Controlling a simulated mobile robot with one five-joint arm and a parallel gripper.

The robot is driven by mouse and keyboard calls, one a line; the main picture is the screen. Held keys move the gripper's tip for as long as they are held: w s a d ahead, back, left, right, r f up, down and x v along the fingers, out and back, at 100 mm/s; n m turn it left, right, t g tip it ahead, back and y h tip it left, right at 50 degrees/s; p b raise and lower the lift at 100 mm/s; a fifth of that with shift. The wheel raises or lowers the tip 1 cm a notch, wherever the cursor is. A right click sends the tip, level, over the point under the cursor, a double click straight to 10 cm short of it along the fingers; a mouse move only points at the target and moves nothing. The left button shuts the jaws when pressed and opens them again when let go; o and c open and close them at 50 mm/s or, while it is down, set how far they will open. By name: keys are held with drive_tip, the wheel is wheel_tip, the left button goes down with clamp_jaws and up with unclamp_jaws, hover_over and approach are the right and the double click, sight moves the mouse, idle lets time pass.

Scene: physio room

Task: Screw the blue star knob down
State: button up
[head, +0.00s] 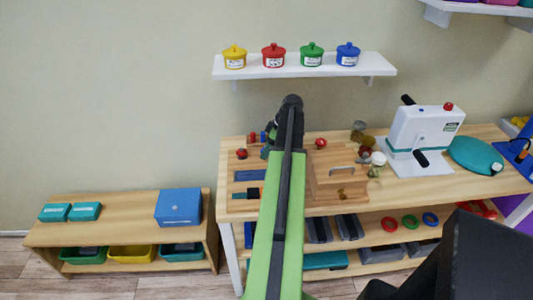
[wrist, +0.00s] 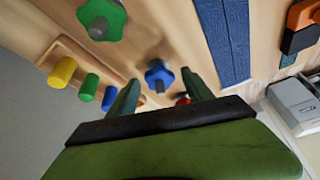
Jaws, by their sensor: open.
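The blue star knob (wrist: 159,74) shows in the wrist view, with a grey bolt end at its middle. My gripper (wrist: 160,78) is open, with one dark green finger on each side of the knob in the picture. I cannot tell whether the fingers touch it or how far away it is. A green star knob (wrist: 101,17) sits up and left of it, and a red knob (wrist: 182,98) is partly hidden by my gripper. In the head view my arm covers the blue star knob.
A row of yellow (wrist: 63,71), green (wrist: 88,87) and blue (wrist: 109,97) pegs stands left of the knob. Blue strips (wrist: 222,40) lie to the right. On the workbench, a wooden box (head: 338,186) and a white machine (head: 424,135) stand right of my arm.

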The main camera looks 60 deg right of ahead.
drive_tip(key=shift+c, duration=0.5)
clamp_jaws()
drive_tip(key=shift+a, duration=0.4)
drive_tip(key=shift+d, duration=0.3)
drive_tip(key=shift+s+m, duration=0.1)
drive_tip(key=shift+m, duration=0.3)
